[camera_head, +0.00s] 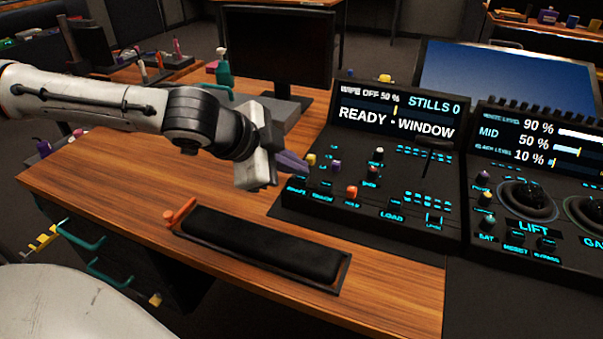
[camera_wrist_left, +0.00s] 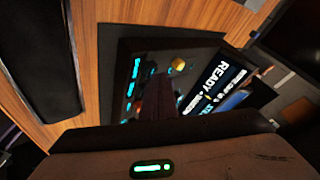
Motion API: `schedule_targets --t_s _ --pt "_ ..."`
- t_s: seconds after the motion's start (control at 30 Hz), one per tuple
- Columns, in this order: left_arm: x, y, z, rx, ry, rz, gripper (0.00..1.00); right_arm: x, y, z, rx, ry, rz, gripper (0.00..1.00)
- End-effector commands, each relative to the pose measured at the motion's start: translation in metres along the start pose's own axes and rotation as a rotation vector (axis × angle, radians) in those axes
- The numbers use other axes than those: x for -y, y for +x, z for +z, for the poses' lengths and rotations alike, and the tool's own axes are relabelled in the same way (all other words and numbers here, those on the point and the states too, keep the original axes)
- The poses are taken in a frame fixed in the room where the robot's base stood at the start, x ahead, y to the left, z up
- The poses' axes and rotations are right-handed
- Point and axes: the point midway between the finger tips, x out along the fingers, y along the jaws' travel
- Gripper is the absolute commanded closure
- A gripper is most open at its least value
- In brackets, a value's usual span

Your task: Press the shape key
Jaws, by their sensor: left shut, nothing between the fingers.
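The black control panel (camera_head: 400,210) carries a screen reading "READY - WINDOW" and "STILLS 0", with lit cyan labels below. Small keys with colored caps sit at its left side: a yellow one (camera_head: 311,159), an orange one (camera_head: 352,192) and others. The labels at the lower left are too small to read surely, so I cannot tell which is the shape key. My left gripper (camera_head: 292,162) is shut and empty, its fingertips at the panel's left edge, close to the yellow cap. In the left wrist view the fingers (camera_wrist_left: 155,98) reach over the panel face and hide part of it.
A black padded rest (camera_head: 262,245) in a tray lies on the wooden desk in front of the panel. A second panel with trackballs (camera_head: 527,197) stands to the right. A dark monitor (camera_head: 278,48) and a teal bottle (camera_head: 223,70) stand behind. The desk's left part is clear.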

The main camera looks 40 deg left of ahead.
Motion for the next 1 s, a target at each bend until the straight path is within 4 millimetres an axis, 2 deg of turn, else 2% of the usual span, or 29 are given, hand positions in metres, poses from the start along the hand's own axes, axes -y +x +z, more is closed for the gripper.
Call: schedule_targets --t_s 0.1,0.57,1.0 --pt "0.005 -0.007 -0.005 -0.001 0.001 0.0 1.0 0.001 -0.007 -0.007 0.0 0.0 0.0 0.69" --pt "0.008 -0.01 -0.008 -0.003 0.001 -0.002 1.0 0.001 -0.009 -0.01 0.0 0.0 0.0 0.69" --pt "0.03 -0.041 -0.03 -0.002 0.0 -0.002 1.0 0.004 -0.038 -0.039 0.002 -0.006 0.0 0.69"
